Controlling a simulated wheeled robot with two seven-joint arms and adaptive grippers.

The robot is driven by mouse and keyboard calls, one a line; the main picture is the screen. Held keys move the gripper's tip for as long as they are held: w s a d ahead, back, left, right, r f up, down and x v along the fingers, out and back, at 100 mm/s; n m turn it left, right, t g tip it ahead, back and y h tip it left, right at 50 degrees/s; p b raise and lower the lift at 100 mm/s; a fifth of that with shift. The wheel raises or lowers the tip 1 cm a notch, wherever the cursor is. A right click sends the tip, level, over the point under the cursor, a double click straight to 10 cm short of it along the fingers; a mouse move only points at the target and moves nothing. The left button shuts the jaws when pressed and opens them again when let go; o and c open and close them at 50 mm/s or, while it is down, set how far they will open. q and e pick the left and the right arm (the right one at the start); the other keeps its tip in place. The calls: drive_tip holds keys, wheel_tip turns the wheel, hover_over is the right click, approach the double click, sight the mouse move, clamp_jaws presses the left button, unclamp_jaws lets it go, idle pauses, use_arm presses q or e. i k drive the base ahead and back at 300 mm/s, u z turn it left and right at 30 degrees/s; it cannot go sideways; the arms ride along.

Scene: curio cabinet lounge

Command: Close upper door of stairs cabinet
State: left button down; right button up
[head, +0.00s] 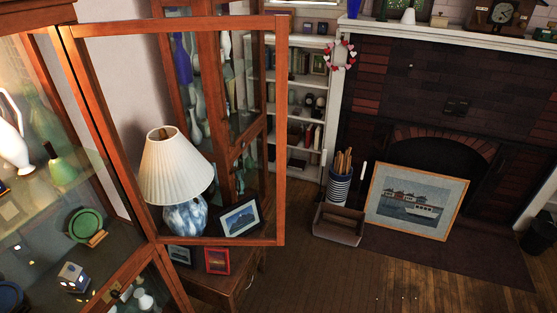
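The stairs cabinet (152,258) fills the left side of the head view, with a brown wooden frame and lit glass shelves. Its upper door (281,130), a wooden frame around a clear pane, stands wide open. The door extends to the right from the cabinet's front edge, with its free upright edge in the middle of the picture. Neither of my grippers is in view.
Through the door pane show a lamp (175,170), a framed photo (239,218) and another glass cabinet (213,70). A small wooden table (222,285) stands below. A fireplace (440,155) and leaning picture (415,200) are at right. The wooden floor (330,280) is clear in front.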

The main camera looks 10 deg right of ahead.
sight(71, 34)
drive_tip(key=z, duration=1.3)
drive_tip(key=i, duration=3.25)
drive_tip(key=u, duration=1)
drive_tip(key=i, duration=0.7)
drive_tip(key=u, duration=3.85)
drive_tip(key=i, duration=1)
drive_tip(key=z, duration=0.05)
